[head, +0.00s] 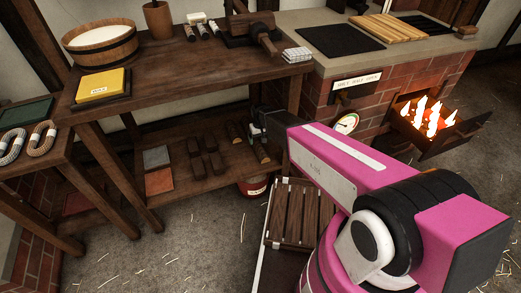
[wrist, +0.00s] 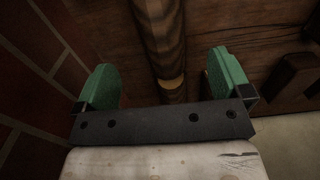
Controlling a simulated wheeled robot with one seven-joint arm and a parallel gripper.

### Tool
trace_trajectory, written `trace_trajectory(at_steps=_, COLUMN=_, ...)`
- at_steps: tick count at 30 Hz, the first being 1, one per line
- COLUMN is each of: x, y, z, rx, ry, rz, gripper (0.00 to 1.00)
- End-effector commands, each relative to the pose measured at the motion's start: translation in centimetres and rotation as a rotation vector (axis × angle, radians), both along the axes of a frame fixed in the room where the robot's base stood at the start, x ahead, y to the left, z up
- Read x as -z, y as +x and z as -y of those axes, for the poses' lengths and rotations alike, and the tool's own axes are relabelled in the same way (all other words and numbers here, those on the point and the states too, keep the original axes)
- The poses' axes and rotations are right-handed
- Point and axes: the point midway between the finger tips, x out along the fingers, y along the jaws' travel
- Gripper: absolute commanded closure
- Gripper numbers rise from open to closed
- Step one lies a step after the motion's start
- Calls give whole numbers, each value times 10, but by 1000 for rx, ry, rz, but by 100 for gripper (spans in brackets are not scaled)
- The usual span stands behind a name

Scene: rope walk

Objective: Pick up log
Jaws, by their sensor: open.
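A log (wrist: 163,35) shows in the wrist view as a dark brown streaked cylinder with a pale end. It runs away from me between the two green fingers of my gripper (wrist: 164,68). The fingers are open, with a visible gap on each side of the log. In the head view, several dark wood pieces (head: 213,160) lie on the bench's lower shelf. A log (head: 260,150) lies at the right end of that shelf. My gripper (head: 256,128) is close to it, partly hidden by my pink arm.
The wooden bench (head: 215,68) stands above the lower shelf, with its legs close by. A brick stove (head: 318,105) with an open lit firebox (head: 430,117) is to the right. A red bucket (head: 252,188) and a slatted crate (head: 296,213) stand on the floor.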

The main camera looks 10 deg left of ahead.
Motion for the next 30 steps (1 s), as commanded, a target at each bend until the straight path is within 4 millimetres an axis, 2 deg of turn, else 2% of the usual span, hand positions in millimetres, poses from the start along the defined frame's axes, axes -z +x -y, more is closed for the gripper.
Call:
trace_trajectory(at_steps=3, x=19, y=1, z=-1, rx=0, ry=-1, rz=-1, gripper=4)
trace_trajectory(at_steps=11, x=36, y=-1, z=0, rx=0, ry=-1, rz=-1, gripper=4)
trace_trajectory(at_steps=19, x=72, y=-3, z=1, rx=0, ry=-1, rz=-1, gripper=4)
trace_trajectory(at_steps=22, x=79, y=-4, z=1, rx=0, ry=0, rz=0, gripper=4)
trace_trajectory(at_steps=28, x=79, y=-5, z=1, rx=0, ry=1, rz=1, gripper=4)
trace_trajectory(at_steps=30, x=79, y=-5, z=1, rx=0, ry=1, rz=1, gripper=26)
